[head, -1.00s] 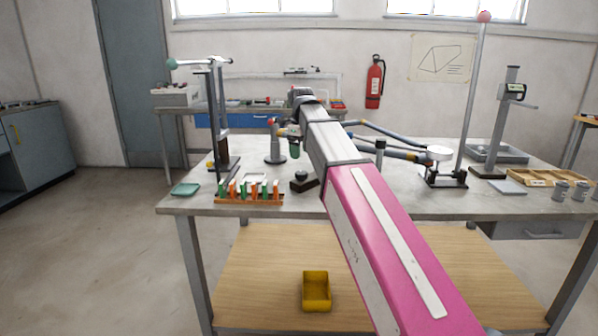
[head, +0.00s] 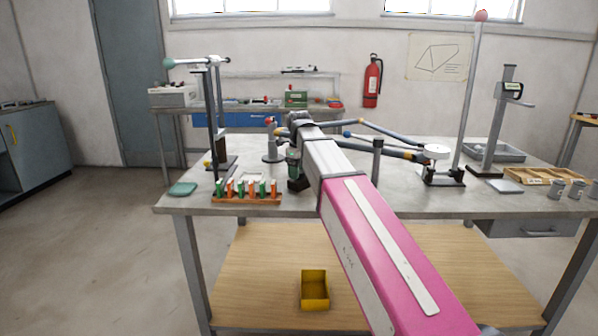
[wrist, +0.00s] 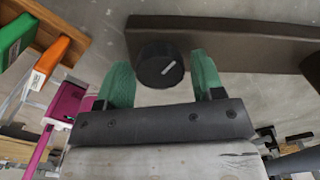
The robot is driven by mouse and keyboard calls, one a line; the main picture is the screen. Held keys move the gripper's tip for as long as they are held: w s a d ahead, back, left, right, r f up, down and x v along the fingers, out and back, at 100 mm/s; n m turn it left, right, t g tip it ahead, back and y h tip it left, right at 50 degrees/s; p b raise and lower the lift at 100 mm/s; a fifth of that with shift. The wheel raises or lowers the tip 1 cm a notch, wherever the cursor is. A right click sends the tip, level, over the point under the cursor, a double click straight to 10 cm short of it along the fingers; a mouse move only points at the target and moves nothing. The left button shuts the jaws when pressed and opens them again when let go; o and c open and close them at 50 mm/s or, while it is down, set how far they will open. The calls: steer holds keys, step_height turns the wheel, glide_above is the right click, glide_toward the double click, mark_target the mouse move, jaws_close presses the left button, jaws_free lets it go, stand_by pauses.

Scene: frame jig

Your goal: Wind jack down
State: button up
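A round black knob (wrist: 158,66) with a white pointer line sits against a long dark bar (wrist: 235,40) in the wrist view. I take this knob to be the jack's, but cannot be sure. My gripper (wrist: 162,78) has two green fingers spread apart, one on each side of the knob. A small gap seems to show on each side; contact is not clear. In the head view my gripper (head: 293,168) points down over the dark block (head: 297,185) on the bench, and my arm hides much of the area behind it.
A rack of green and orange pieces (head: 245,198) stands left of the gripper. A dark upright stand (head: 218,120) is behind it. A yellow bin (head: 315,290) is below.

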steer(key=c, duration=0.6)
steer(key=shift+o, duration=0.2)
steer(key=shift+n, duration=0.3)
